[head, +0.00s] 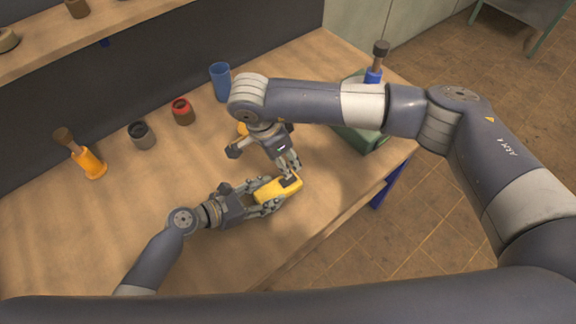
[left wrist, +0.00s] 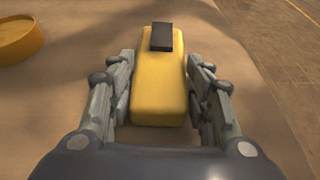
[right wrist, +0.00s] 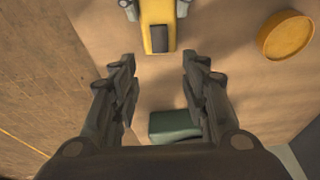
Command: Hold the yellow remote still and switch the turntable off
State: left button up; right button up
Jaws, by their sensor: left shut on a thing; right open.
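The yellow remote (head: 274,197) lies near the table's front edge, with a dark raised switch (left wrist: 162,37) at its far end. My left gripper (head: 266,190) is shut on the remote's sides, also seen in the left wrist view (left wrist: 158,85). My right gripper (head: 289,166) is open and empty, close to the remote's switch end. In the right wrist view the remote (right wrist: 155,15) and its switch (right wrist: 159,40) show just beyond the open fingers (right wrist: 158,62). A round yellow disc (right wrist: 285,38), possibly the turntable, is mostly hidden behind my right arm in the head view (head: 242,128).
A green box (head: 365,138) stands at the table's right end, partly behind my right arm. A blue cup (head: 220,82), a red-topped cup (head: 182,111), a dark cup (head: 141,134) and an orange-based tool (head: 88,160) stand toward the back. The table's left front is clear.

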jog(key=shift+v, duration=1.7)
pick_arm(q)
jog(key=o, duration=1.3)
jog(key=shift+a, duration=0.1)
